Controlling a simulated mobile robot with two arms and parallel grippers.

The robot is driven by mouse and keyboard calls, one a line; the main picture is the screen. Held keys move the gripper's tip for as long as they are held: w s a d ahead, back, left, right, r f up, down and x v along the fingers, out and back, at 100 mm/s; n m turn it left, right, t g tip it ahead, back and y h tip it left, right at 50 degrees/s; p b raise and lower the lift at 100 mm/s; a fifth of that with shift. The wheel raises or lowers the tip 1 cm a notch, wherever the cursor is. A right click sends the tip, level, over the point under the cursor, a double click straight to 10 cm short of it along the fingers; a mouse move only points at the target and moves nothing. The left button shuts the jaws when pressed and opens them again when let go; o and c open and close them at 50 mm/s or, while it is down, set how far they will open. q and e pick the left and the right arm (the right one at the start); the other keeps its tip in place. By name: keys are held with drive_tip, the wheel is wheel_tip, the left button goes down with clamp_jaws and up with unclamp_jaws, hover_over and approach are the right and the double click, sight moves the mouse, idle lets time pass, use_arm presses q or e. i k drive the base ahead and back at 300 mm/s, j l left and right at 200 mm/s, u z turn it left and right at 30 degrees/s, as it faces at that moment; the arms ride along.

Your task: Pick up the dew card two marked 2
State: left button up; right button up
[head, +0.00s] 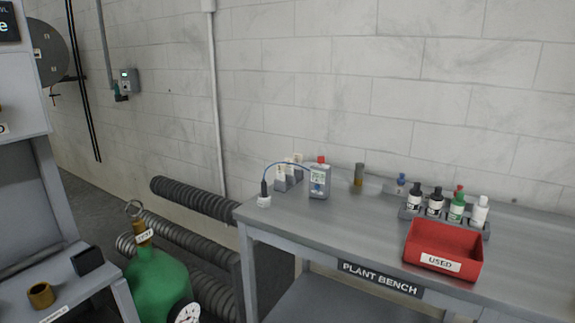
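A small grey holder (291,182) stands at the back left of the plant bench, with a few small white pieces upright in it. These white pieces (297,158) may be the dew cards, but they are too small to read, and I cannot tell which one is marked 2. Neither of my grippers is in view.
The plant bench (345,223) also bears a grey meter (320,182) cabled to a probe in a white cup (264,200), a rack of bottles (412,214) and a red USED bin (443,246). A green cylinder (158,280) and ribbed hoses (205,199) stand left. The bench's front left is clear.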

sight(290, 168)
drive_tip(key=i+l+u, duration=0.15)
drive_tip(key=l, duration=0.2)
drive_tip(key=i+l+u, duration=0.35)
drive_tip(key=l, duration=0.3)
drive_tip(key=l+u, duration=0.2)
drive_tip(key=l, duration=0.2)
